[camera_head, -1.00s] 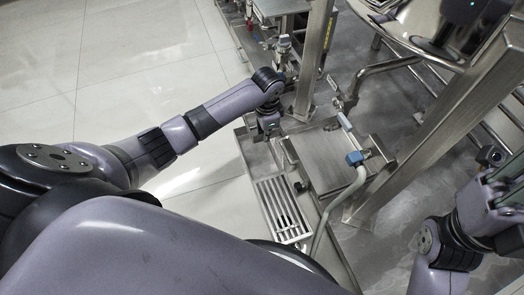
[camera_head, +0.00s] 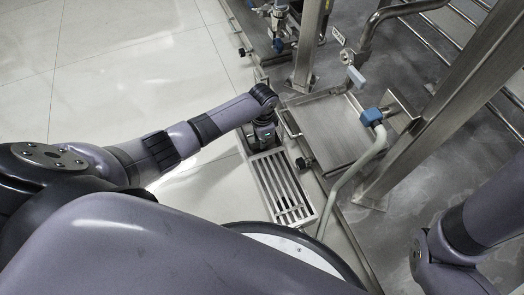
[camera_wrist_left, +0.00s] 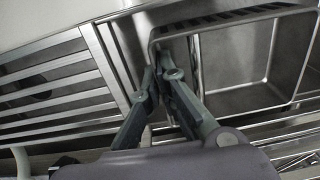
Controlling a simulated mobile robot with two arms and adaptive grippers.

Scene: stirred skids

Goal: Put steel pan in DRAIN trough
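The steel pan (camera_wrist_left: 240,98) is a rectangular, open metal vessel at the right of the left wrist view. In that view my left gripper (camera_wrist_left: 160,75) has its fingers close together at the pan's near left wall, with the wall seemingly between them. In the head view my left gripper (camera_head: 264,136) points down at the far end of the drain trough, and my arm hides most of the pan. The trough's slotted grate (camera_head: 283,190) lies nearer to me; the grate also shows at the left of the wrist view (camera_wrist_left: 55,88). Whether the pan touches the trough floor is unclear.
A flat steel plate (camera_head: 335,132) lies right of the trough. A pale hose (camera_head: 345,185) with a blue fitting (camera_head: 371,117) runs beside it. A steel post (camera_head: 440,120) rises at right. Tiled floor (camera_head: 120,60) at left is clear.

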